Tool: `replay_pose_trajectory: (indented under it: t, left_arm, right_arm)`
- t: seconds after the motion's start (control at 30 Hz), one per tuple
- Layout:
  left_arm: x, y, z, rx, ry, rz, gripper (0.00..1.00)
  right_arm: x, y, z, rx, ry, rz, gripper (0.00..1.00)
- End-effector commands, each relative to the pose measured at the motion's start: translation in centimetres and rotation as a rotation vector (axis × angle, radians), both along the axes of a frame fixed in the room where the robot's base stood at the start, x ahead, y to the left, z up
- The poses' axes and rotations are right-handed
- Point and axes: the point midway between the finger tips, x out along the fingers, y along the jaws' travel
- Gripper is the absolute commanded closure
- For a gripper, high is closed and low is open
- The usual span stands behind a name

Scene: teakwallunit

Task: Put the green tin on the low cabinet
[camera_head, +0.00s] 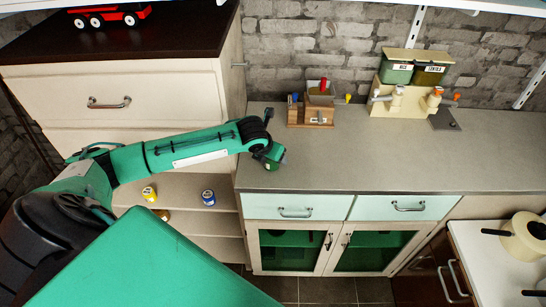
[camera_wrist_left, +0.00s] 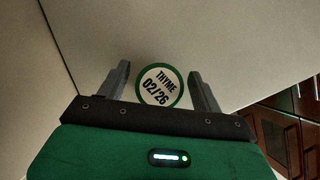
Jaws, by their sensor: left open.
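The green tin (camera_wrist_left: 160,85), with a round white lid label reading "THYME 02/26", shows between the fingers of my left gripper (camera_wrist_left: 160,88) in the left wrist view. The fingers are open, one on each side of the tin. In the head view my left gripper (camera_head: 271,159) is at the left end of the low cabinet's grey top (camera_head: 340,165), with a bit of green at its tip. The tin appears to stand on this top, though its base is hidden. My right gripper is not in view.
A wooden caddy (camera_head: 311,116) and a cream dispenser stand (camera_head: 396,100) are at the back of the top. A tall cabinet (camera_head: 115,95) rises at the left. A yellow tin (camera_head: 150,194) and a blue tin (camera_head: 208,197) stand on its shelf. The top's middle is clear.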

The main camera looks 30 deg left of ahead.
Motion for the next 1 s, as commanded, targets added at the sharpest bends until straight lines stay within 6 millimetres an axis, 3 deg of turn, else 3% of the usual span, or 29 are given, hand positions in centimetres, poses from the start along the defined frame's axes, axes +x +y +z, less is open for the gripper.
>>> replay_pose_trajectory:
  t: [0.3,0.5,1.0]
  left_arm:
    - [-3.2,0.0,5.5,0.003,-0.004,-0.002,0.33]
    - [-4.7,-0.1,8.2,0.001,-0.003,0.0,0.33]
    - [-5.2,-0.2,9.0,0.001,0.0,0.0,0.33]
  right_arm:
    - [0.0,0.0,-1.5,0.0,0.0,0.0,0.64]
    - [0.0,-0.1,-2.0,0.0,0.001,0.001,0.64]
    - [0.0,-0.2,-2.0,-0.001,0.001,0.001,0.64]
